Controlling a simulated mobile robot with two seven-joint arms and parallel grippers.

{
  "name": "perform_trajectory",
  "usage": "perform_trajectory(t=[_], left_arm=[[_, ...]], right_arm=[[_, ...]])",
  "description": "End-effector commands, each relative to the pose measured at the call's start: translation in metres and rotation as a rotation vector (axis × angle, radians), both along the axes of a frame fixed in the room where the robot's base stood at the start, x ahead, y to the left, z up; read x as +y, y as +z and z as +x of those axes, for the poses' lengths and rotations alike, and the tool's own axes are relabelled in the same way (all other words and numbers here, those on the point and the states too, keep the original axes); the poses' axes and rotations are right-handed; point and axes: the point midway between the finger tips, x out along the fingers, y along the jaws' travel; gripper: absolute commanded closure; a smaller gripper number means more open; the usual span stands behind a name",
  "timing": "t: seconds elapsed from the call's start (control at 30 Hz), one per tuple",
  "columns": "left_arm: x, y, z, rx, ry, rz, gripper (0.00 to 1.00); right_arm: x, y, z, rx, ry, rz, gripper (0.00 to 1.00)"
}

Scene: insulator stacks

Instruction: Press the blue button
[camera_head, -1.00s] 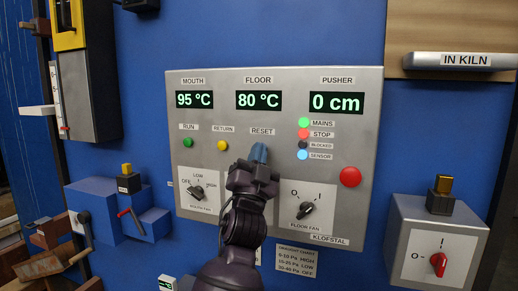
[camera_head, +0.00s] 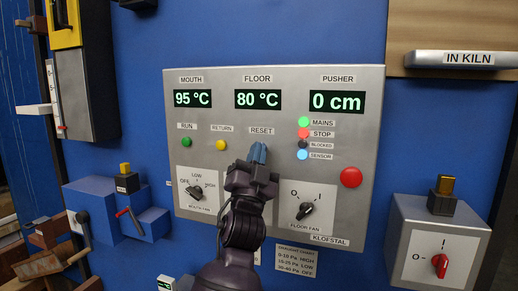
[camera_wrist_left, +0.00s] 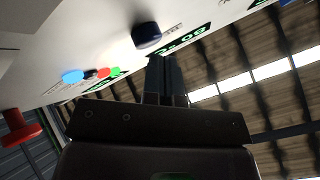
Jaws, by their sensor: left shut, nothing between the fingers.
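The blue button (camera_wrist_left: 146,35) shows in the left wrist view as a dark blue round knob standing out from the grey panel (camera_head: 274,80). In the left wrist view the fingertips (camera_wrist_left: 160,60) are close beside the button's edge. I cannot tell whether they touch it. My right gripper is not in view.
A green RUN button (camera_head: 187,142) and a yellow RETURN button (camera_head: 221,145) sit left of the gripper. A red button (camera_head: 350,177) is at the right. Rotary knobs (camera_head: 305,210) flank the gripper below. A switch box (camera_head: 440,240) stands at lower right.

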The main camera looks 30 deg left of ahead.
Motion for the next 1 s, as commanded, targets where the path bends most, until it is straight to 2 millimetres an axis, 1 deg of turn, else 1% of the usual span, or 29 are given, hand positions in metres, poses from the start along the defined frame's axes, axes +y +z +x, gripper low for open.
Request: perform_trajectory(t=[0.03,0.17,0.63,0.77,1.0], left_arm=[[-0.002,0.005,-0.001,-0.010,-0.006,0.005,1.00],[-0.004,0.005,-0.009,-0.010,-0.006,0.004,1.00],[-0.012,0.002,-0.045,-0.005,-0.004,0.001,1.00],[-0.013,0.001,-0.049,-0.003,-0.003,0.001,1.00],[-0.013,0.000,-0.049,-0.002,-0.003,0.001,1.00]], right_arm=[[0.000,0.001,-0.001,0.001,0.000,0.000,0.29],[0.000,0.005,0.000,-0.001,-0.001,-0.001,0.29],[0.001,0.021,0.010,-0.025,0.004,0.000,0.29],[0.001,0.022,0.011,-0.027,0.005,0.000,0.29],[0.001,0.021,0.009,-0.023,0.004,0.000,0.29]])
